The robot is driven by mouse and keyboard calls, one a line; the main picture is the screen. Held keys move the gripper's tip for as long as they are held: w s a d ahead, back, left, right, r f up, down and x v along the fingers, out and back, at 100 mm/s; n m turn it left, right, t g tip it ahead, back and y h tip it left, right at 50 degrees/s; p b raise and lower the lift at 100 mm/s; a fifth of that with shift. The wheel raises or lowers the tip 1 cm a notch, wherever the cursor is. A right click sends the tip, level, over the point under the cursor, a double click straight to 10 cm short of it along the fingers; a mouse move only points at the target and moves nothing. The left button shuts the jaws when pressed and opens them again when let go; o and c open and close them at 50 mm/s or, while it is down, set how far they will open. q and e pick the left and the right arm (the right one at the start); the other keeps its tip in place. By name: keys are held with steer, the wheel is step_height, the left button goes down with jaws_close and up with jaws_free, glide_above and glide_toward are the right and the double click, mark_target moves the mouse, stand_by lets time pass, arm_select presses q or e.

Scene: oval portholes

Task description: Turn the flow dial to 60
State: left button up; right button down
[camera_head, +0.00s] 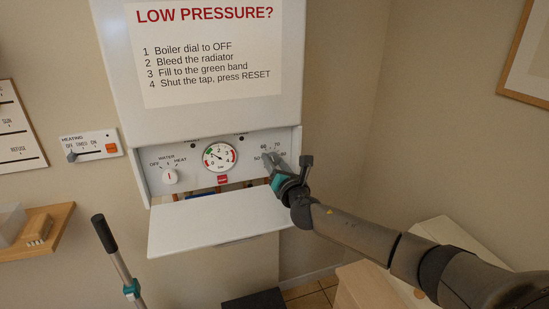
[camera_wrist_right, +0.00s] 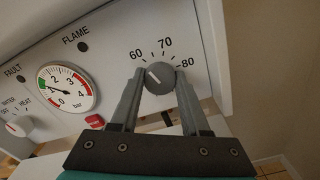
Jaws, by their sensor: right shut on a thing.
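The flow dial (camera_wrist_right: 160,77) is a round grey knob at the right of the boiler panel, with printed marks 60, 70 and 80 above it in the right wrist view. Its white line slants up and left, towards the 60 side. My right gripper (camera_wrist_right: 158,88) is shut on the knob, one finger on each side. In the head view my right gripper (camera_head: 274,170) reaches the panel from the lower right and covers most of the dial. The 50 mark shows there, but not in the wrist view. My left gripper is not in view.
The boiler panel (camera_head: 150,182) also holds a white water/heat knob (camera_head: 170,177), a pressure gauge (camera_head: 219,157) and a red button (camera_head: 222,180). An open white flap (camera_head: 215,222) juts out below. A black-handled pole (camera_head: 105,235) stands at lower left.

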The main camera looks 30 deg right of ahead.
steer(key=shift+n+p, duration=0.35)
steer(key=shift+n, duration=0.55)
steer(key=shift+c, duration=1.9)
jaws_free()
steer(key=shift+s, duration=0.1)
steer(key=v, duration=1.5)
steer(key=shift+s, duration=0.1)
steer(key=shift+f, duration=0.1)
